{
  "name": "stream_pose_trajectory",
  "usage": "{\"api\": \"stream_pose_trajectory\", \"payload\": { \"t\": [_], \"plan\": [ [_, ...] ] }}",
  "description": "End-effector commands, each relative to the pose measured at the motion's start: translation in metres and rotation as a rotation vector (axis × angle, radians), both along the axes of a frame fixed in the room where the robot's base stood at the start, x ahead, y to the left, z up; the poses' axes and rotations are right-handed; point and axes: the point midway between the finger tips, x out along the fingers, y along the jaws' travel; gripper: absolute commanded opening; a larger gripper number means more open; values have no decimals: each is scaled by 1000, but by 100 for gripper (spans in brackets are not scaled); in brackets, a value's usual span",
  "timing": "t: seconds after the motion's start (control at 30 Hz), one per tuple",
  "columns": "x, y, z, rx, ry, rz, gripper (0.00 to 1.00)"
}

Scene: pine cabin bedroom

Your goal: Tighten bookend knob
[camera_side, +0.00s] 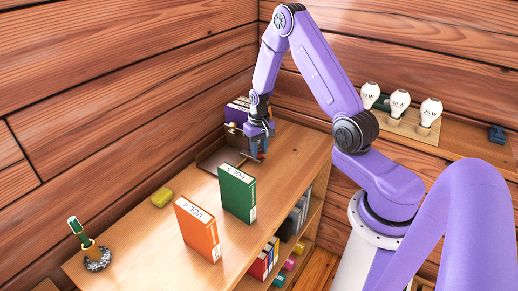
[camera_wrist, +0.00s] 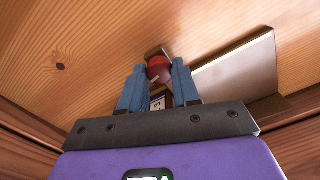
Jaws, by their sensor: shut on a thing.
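The red bookend knob (camera_wrist: 158,69) sits between the two blue fingers of my gripper (camera_wrist: 159,72), with a small pale mark on its face. My gripper is shut on it; in the side view my gripper (camera_side: 259,148) is low at the far end of the shelf top. The bookend's flat plate (camera_wrist: 236,76) lies to the right of the knob in the wrist view, and its base (camera_side: 215,158) shows on the wood in the side view. Purple books (camera_side: 238,108) stand behind the bookend, partly hidden by my gripper. The knob's threaded part is hidden.
A green book (camera_side: 237,194) and an orange book (camera_side: 197,229) stand upright on the shelf top (camera_side: 150,235). Several bulbs (camera_side: 399,103) stand on the right ledge.

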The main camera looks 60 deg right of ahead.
Motion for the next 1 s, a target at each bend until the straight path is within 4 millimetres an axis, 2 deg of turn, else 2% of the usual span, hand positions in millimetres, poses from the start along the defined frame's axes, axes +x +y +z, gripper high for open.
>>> {"api": "stream_pose_trajectory", "payload": {
  "t": [0.3, 0.8, 0.83, 0.87, 0.9, 1.0],
  "plan": [
    [0, 0, 1, 0, -1, -104, 1],
    [0, -1, 1, -1, -2, -119, 1],
    [0, -1, 1, -1, -2, -119, 41],
    [1, -1, 1, -1, -2, -119, 51],
    [0, -1, 1, -1, -2, -119, 57],
    [0, 0, 1, 0, -1, -118, 57]
  ]
}}
